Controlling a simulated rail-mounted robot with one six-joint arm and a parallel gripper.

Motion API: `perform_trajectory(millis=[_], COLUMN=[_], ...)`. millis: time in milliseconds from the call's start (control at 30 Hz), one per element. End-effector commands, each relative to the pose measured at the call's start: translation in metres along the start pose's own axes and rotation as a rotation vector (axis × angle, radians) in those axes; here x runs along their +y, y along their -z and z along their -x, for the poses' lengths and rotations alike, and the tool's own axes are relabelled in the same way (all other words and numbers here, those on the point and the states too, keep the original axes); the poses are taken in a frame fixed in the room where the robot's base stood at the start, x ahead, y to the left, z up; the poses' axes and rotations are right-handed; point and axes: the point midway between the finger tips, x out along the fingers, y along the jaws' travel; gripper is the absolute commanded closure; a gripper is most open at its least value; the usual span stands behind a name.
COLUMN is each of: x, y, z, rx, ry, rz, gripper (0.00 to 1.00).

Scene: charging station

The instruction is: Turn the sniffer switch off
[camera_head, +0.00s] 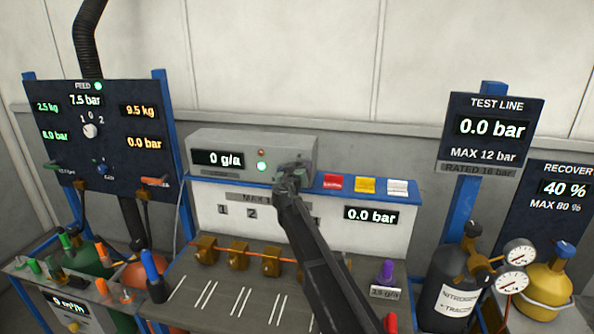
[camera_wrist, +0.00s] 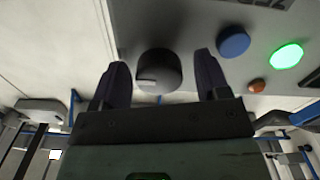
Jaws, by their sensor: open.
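The sniffer is a grey box (camera_head: 220,143) on top of the bench, with a display reading 0 and a lit green lamp (camera_head: 262,167). Its panel fills the upper right of the wrist view, where the green lamp (camera_wrist: 286,57) glows beside a blue button (camera_wrist: 233,42). A dark round knob (camera_wrist: 158,70) with a pale mark sits on that panel. My gripper (camera_head: 292,172) is at the box's right end and hides the knob in the head view. In the wrist view my gripper (camera_wrist: 161,80) is open, with one finger on each side of the knob. Contact cannot be told.
Red (camera_head: 333,182), yellow (camera_head: 365,185) and white (camera_head: 397,187) blocks sit on the bench's blue ledge right of my gripper. Brass valves (camera_head: 238,256) line the bench below. The FEED panel (camera_head: 60,117) stands left, the TEST LINE panel (camera_head: 495,145) right.

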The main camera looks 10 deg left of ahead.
Motion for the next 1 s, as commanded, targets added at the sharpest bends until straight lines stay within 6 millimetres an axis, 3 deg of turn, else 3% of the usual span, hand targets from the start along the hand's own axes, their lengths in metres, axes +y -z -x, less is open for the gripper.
perform_trajectory(millis=[200,533,1000], x=[0.0004,0.0004,0.0002], y=[-0.0001,-0.0001,-0.0002], z=[-0.0005,-0.0004,-0.0002], rx=[0.0,0.0,0.0], ry=[0.0,0.0,0.0], rz=[0.0,0.0,0.11], gripper=[0.33,0.81,0.81])
